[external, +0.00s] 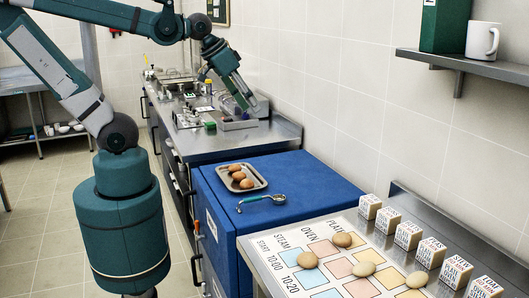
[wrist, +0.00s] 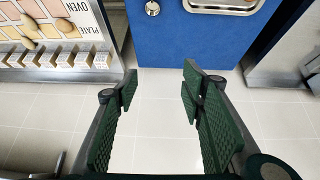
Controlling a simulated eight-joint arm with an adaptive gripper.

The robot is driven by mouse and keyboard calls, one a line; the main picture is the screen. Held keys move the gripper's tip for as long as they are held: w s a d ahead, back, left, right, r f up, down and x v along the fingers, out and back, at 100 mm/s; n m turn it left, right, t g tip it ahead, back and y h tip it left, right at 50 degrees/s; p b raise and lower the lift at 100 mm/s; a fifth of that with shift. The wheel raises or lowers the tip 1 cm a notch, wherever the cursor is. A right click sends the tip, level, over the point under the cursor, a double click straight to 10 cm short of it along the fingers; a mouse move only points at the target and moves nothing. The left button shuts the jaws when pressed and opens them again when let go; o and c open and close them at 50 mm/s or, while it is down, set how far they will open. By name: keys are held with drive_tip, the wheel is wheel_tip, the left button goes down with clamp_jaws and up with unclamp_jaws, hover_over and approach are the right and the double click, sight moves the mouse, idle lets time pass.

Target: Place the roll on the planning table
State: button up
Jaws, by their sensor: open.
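The planning table (external: 345,262) is a pale board at lower right with coloured squares and the words STEAM, OVEN and PLATE. It also shows at upper left in the wrist view (wrist: 50,18). Several tan, rounded pieces, such as one piece (external: 307,260), lie on it. A metal tray (external: 262,184) on the blue cabinet holds brown, roll-like pieces (external: 238,176). I cannot tell which piece is the roll. My gripper (external: 250,104) is raised over the far counter, away from tray and board. In the wrist view my gripper (wrist: 160,80) is open and empty.
A spoon or ladle (external: 262,201) lies beside the tray on the blue cabinet (external: 280,170). Labelled white boxes (external: 408,235) line the board's wall side. A far counter (external: 275,130) holds small items. A shelf (external: 470,65) with a mug (external: 482,41) juts from the wall.

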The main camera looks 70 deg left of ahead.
drive_tip(key=shift+t, duration=0.3)
drive_tip(key=shift+s+a+f, duration=0.25)
drive_tip(key=shift+s+a, duration=0.45)
drive_tip(key=shift+a, duration=0.05)
drive_tip(key=shift+s+a+f, duration=0.2)
drive_tip(key=shift+s+a, duration=0.5)
